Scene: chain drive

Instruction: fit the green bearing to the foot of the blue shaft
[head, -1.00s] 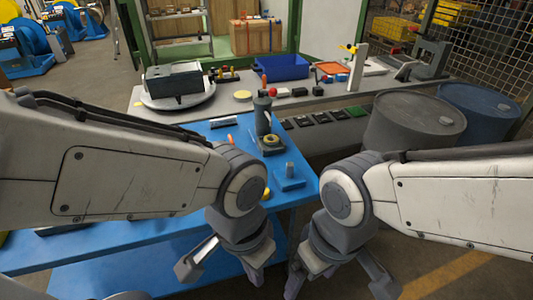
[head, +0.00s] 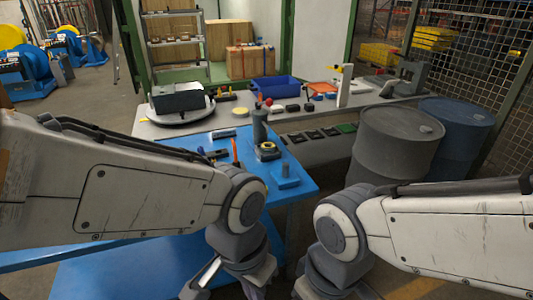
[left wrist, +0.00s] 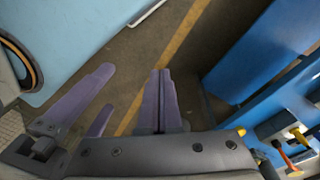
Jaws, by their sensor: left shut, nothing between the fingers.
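I cannot pick out the green bearing or the blue shaft with certainty. A dark grey-green upright cylinder (head: 260,126) stands on the blue bench (head: 306,186). Beside its foot is a dark block with a yellow ring (head: 267,150). A small blue block with a short upright peg (head: 285,178) sits nearer the bench corner. My left gripper (head: 232,290) hangs low in front of the bench, clear of these parts. In the left wrist view its fingers (left wrist: 160,100) are shut and empty over the floor. My right gripper is cut off by the bottom edge of the head view, its fingers hidden.
A grey counter behind holds a round turntable with a metal box (head: 180,98), a blue bin (head: 277,88) and small parts. A grey drum (head: 395,145) and a blue drum (head: 455,130) stand at right. Tools (left wrist: 295,140) lie on the bench at the wrist view's right edge.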

